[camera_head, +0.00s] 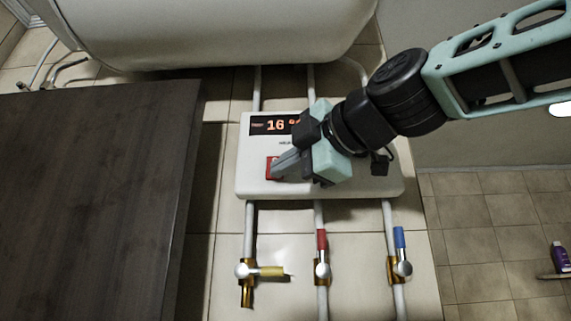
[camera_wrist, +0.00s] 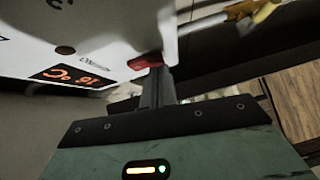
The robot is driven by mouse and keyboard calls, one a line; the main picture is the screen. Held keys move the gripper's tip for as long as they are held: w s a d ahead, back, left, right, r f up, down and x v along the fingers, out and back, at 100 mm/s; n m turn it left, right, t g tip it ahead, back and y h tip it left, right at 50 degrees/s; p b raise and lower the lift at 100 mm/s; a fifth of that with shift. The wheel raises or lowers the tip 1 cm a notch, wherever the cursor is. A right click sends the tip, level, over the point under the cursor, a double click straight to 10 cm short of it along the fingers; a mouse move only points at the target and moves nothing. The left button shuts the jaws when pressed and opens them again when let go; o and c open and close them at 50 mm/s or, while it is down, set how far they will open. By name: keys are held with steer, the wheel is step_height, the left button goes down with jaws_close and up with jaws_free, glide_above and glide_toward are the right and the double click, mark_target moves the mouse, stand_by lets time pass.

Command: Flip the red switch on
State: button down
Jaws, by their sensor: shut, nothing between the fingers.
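The red switch (camera_head: 270,168) is on the lower left of the front of a white control box (camera_head: 247,185). The box has a lit display (camera_head: 274,125) reading 16 and a partly covered unit. My gripper (camera_head: 276,172) is shut and empty, with its fingertips at the switch, seeming to touch it or nearly so. In the wrist view, the red switch (camera_wrist: 146,62) shows just beyond the tips of my shut fingers (camera_wrist: 155,75). The fingers hide part of the switch, and I cannot tell which way it is set.
Pipes run below the box to valves with a yellow handle (camera_head: 268,271), a red handle (camera_head: 321,240) and a blue handle (camera_head: 399,238). A white tank (camera_head: 210,35) hangs above. A dark wooden panel (camera_head: 95,200) stands to the left.

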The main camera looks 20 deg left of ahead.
steer(key=f+b+v, duration=0.1)
steer(key=b+v, duration=0.8)
steer(key=v, duration=0.8)
steer(key=shift+d+r, duration=0.1)
steer(key=shift+r, duration=0.05)
steer(key=w+a+f+m+g+h+b, duration=0.1)
steer(key=w+a+f+m+h, duration=0.15)
steer(key=f, duration=0.95)
steer(key=w+a+f+m+g+h, duration=0.15)
steer(key=f+m, duration=0.25)
steer(key=f, duration=0.8)
steer(key=w+a+f+m+g+h+b, duration=0.1)
steer(key=f+m+h, duration=0.25)
steer(key=f, duration=0.95)
steer(key=s+d+f+m+g+h, duration=0.1)
steer(key=s+d+f+m, duration=0.15)
steer(key=f, duration=0.55)
steer(key=s+d+f+m+g+h, duration=0.1)
steer(key=s+d+f+m+h, duration=0.15)
steer(key=f, duration=0.65)
steer(key=s+d+f+m+g+h, duration=0.1)
steer(key=s+d+f+m, duration=0.2)
steer(key=f, duration=0.5)
steer(key=s+d+f+m+g+h+b, duration=0.1)
steer(key=s+d+f+m+g+h, duration=0.1)
steer(key=s+d+f, duration=0.4)
step_height(320, 180, down, 2)
steer(key=d+m, duration=0.1)
steer(key=d, duration=0.1)
steer(key=shift+d, duration=0.35)
